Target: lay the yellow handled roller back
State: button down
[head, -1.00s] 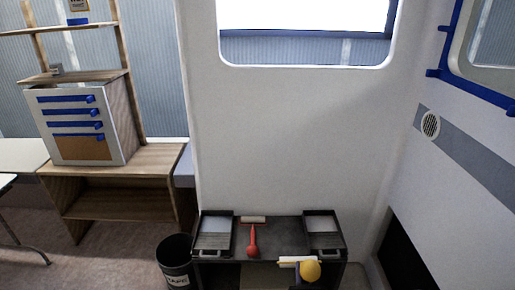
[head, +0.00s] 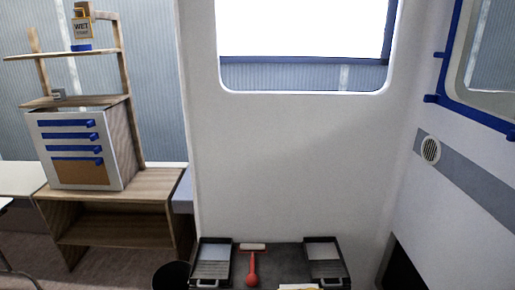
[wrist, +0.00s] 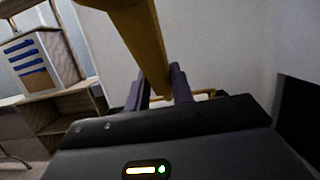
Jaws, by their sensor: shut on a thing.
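In the wrist view my gripper (wrist: 162,78) is shut on the yellow handle (wrist: 143,38) of a roller, which runs up out of the picture. A thin yellow frame part shows behind the fingers. In the head view only a sliver of the roller's pale sleeve (head: 298,287) shows at the bottom edge; its handle and my gripper are out of that picture. A red-handled roller (head: 252,267) with a pale sleeve lies on the dark bench top (head: 284,260), between two paint trays. I cannot tell whether the yellow-handled roller touches the bench.
The left paint tray (head: 212,263) and right paint tray (head: 324,259) take up the bench's ends. A dark bin (head: 171,276) stands left of the bench. A wooden shelf unit (head: 118,185) holds a white box (head: 118,150) with blue strips. White walls close in behind and right.

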jog(key=s+d+f, duration=0.4)
jog(key=d+f, duration=0.1)
jog(key=d, duration=0.2)
jog(key=shift+s+f, duration=0.2)
jog(key=shift+f, duration=0.05)
jog(key=shift+d, duration=0.1)
